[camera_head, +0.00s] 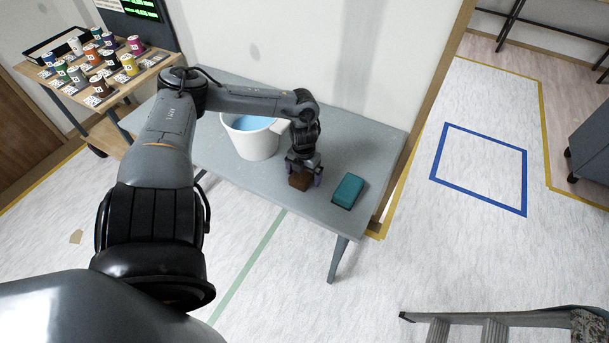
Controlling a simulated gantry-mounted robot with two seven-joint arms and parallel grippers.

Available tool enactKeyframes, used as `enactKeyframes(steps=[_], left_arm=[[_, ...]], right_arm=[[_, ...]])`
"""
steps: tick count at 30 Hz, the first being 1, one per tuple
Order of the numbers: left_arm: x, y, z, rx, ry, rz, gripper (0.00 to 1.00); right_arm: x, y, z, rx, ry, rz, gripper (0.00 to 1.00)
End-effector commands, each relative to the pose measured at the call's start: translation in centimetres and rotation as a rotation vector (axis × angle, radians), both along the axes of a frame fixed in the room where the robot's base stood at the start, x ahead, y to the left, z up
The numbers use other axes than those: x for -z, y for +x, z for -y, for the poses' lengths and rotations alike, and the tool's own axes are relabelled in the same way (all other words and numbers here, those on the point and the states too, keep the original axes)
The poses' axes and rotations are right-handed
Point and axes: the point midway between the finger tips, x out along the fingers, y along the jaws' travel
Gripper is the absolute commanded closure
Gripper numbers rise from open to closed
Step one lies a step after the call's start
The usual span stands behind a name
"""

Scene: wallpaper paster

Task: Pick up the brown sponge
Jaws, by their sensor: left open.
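A brown sponge (299,181) lies on the grey table (240,180), near its front edge. My left gripper (304,179) is directly over the sponge, pointing down, with its fingers at the sponge's sides. The gripper is open; whether the fingers touch the sponge I cannot tell. The gripper hides the sponge's upper back part. My right gripper is not in view.
A white bucket (250,143) with blue contents stands left of the gripper, close to my left arm. A teal sponge (348,190) lies just to the right. A cart (103,101) with several coloured cans is at the upper left. A ladder (490,328) is at the lower right.

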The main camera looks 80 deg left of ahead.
Motion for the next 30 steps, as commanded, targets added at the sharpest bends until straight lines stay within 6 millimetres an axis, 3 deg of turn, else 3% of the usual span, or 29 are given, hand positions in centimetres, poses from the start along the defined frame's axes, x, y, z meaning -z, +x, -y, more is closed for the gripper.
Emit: enactKeyframes(steps=[1,12,21,30], left_arm=[[0.0,0.0,0.0,0.0,0.0,0.0,0.02],[0.0,0.0,0.0,0.0,0.0,0.0,0.55],[-0.6,0.0,0.0,0.0,0.0,0.0,0.55],[-4.7,0.0,0.0,-0.001,0.001,-0.001,0.55]], right_arm=[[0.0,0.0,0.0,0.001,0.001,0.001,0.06],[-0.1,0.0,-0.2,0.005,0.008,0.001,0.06],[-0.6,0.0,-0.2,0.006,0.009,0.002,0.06],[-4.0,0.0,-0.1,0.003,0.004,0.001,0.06]])
